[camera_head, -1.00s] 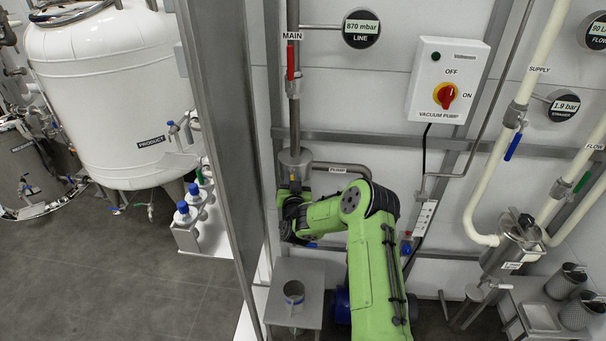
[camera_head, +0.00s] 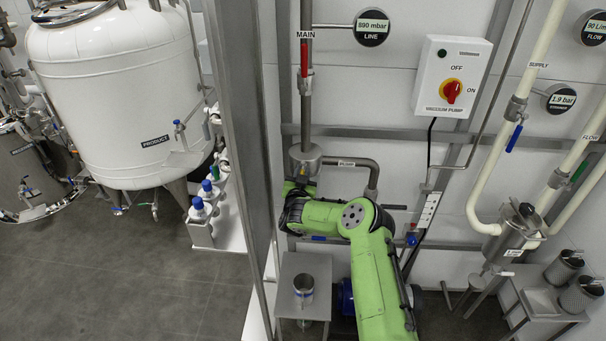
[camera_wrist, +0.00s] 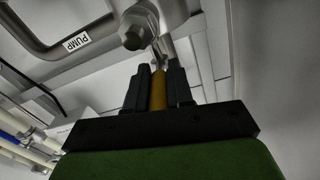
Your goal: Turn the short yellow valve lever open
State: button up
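The short yellow valve lever (camera_wrist: 158,90) shows in the wrist view, pointing from a metal pipe fitting back toward my palm. My gripper (camera_wrist: 158,75) has one dark finger on each side of it, with no clear gap, and appears shut on it. In the head view the valve body (camera_head: 304,160) sits at the lower end of the MAIN pipe, where the PUMP pipe (camera_head: 345,162) branches right. My green arm reaches up to it from below. My fingers and the lever are mostly hidden there.
A red-handled valve (camera_head: 304,58) is higher on the MAIN pipe. The LINE gauge (camera_head: 372,26) reads 890 mbar. The vacuum pump switch box (camera_head: 453,76) is to the right. A metal post (camera_head: 238,150) stands close left of my arm. A small stand (camera_head: 290,270) with a cup is below.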

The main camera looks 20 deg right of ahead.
jog(key=o, duration=0.4)
jog(key=shift+c, duration=0.2)
jog(key=p+v, duration=0.4)
jog(key=v, duration=1.1)
jog(key=shift+s+a, duration=0.25)
jog(key=shift+s, duration=0.05)
